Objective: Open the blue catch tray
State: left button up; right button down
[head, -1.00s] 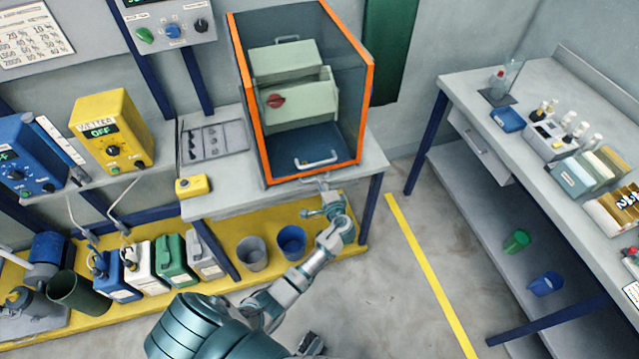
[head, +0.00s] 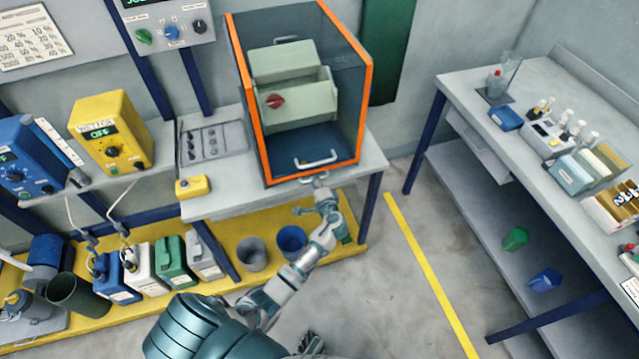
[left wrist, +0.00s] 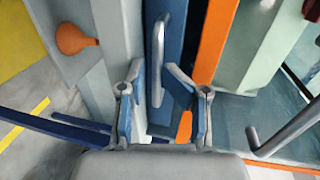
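The blue catch tray shows in the left wrist view as a blue front (left wrist: 178,38) with a grey bar handle (left wrist: 157,60) standing upright in that picture. In the head view the handle (head: 313,179) is a small bar at the bench edge, just below the orange-framed cabinet (head: 258,130); the tray front is mostly hidden there. My left gripper (head: 318,184) is at this handle. In the left wrist view its two fingers (left wrist: 157,86) are apart, one on each side of the handle; I cannot tell whether they touch it. A dark part at the bottom edge may be my right gripper (head: 310,343).
A second white handle (head: 318,161) is on the cabinet front, just above. A grey bucket (head: 252,254) and a blue bucket (head: 291,241) stand below. The floor to the right is clear.

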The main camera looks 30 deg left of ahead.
pick_arm(q)
jog(key=v, duration=1.2)
jog(key=shift+d+f, duration=0.35)
jog(key=shift+d, duration=0.1)
pick_arm(e)
jog(key=shift+a+r, duration=0.15)
jog(key=shift+a, duration=0.3)
pick_arm(q)
jog(key=shift+a, duration=0.1)
pick_arm(e)
jog(key=shift+a, duration=0.1)
